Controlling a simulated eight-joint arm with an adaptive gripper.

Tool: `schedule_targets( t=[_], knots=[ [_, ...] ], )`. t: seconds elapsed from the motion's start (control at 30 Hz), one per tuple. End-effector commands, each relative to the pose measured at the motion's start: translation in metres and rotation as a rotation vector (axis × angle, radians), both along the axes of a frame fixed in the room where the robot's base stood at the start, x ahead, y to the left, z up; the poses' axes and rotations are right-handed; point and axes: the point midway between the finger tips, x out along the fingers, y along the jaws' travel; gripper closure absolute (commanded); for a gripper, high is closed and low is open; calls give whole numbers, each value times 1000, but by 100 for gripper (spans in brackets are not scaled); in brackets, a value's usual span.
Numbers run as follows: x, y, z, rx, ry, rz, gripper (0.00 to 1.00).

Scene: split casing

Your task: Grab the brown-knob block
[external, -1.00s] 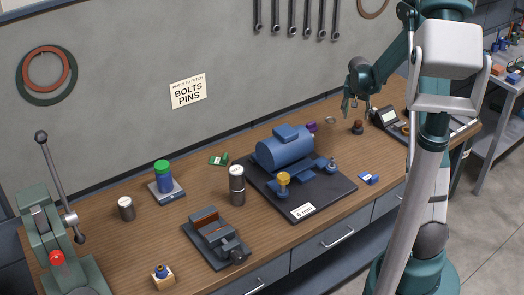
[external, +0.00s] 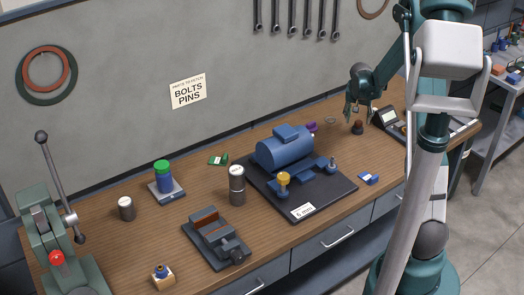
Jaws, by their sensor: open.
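The brown-knob block (external: 357,128) is a small dark piece with a reddish-brown knob on top. It stands upright on the wooden bench at the right, in the external view. My gripper (external: 357,113) is open, with its fingers pointing down. It is above the brown knob, or very close to it; the exact gap is hard to tell at this size. Nothing shows between the fingers.
The blue motor casing (external: 285,151) sits on a black plate (external: 330,197) further left.

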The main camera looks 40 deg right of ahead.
Motion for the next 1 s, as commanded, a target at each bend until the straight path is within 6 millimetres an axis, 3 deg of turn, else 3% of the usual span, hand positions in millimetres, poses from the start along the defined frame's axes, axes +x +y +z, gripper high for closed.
schedule_targets(
  t=[0.57,1.0],
  knots=[
    [1,-2,-8,0,0,0,53],
    [8,-14,-42,0,0,-1,53]
  ],
)
